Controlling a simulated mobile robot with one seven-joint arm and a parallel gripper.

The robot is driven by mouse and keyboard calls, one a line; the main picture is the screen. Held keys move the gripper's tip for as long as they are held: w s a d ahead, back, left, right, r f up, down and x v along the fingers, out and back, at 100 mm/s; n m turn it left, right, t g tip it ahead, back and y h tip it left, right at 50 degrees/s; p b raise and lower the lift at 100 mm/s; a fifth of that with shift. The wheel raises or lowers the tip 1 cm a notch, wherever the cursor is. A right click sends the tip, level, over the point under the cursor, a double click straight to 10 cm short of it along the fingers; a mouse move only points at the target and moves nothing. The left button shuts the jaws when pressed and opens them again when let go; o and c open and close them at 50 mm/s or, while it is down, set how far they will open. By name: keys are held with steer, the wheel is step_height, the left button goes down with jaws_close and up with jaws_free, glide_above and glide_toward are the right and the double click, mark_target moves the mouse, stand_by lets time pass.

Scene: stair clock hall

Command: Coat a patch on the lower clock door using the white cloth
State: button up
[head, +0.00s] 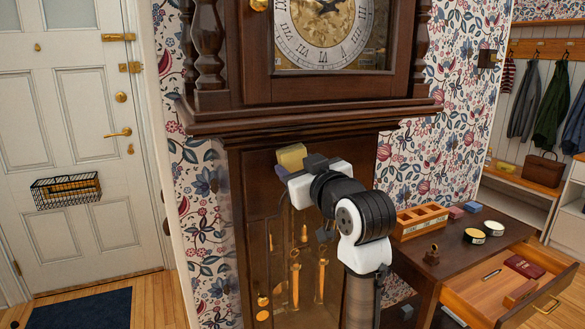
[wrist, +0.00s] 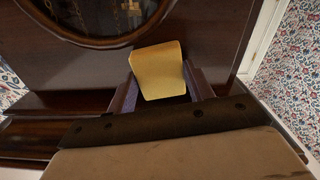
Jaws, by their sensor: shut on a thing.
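My gripper (head: 283,172) is shut on a yellow block (head: 291,157), which looks like a sponge or folded cloth. In the wrist view the block (wrist: 158,70) sits between the two fingers and sticks out past them. I see no white cloth. The tall dark wooden clock has a lower door (head: 262,185) with a glass pane showing brass weights. My gripper is at the upper part of this door, just under the moulding. My arm hides much of the door's right side. I cannot tell whether the block touches the wood.
A dark side table (head: 450,252) stands at right with its drawer (head: 515,285) pulled open. On it are a wooden compartment box (head: 420,221), two round tins (head: 474,236) and a small stamp-like piece (head: 432,256). A white door (head: 85,150) is at left. The clock's moulding (head: 310,122) juts out above my gripper.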

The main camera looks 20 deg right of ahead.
mark_target(271, 164)
steer(key=shift+w+d+p, duration=0.15)
steer(key=shift+d+p, duration=0.45)
steer(key=shift+d, duration=3.5)
steer(key=shift+w+d+p, duration=0.15)
steer(key=shift+d+p, duration=0.45)
steer(key=shift+d, duration=3.5)
steer(key=shift+s+a+b, duration=0.15)
steer(key=shift+a+b, duration=0.35)
steer(key=shift+a, duration=4.7)
steer(key=shift+s+a+b, duration=0.15)
steer(key=shift+a+b, duration=0.35)
steer(key=shift+a, duration=4.65)
steer(key=s, duration=0.6)
steer(key=shift+d, duration=0.15)
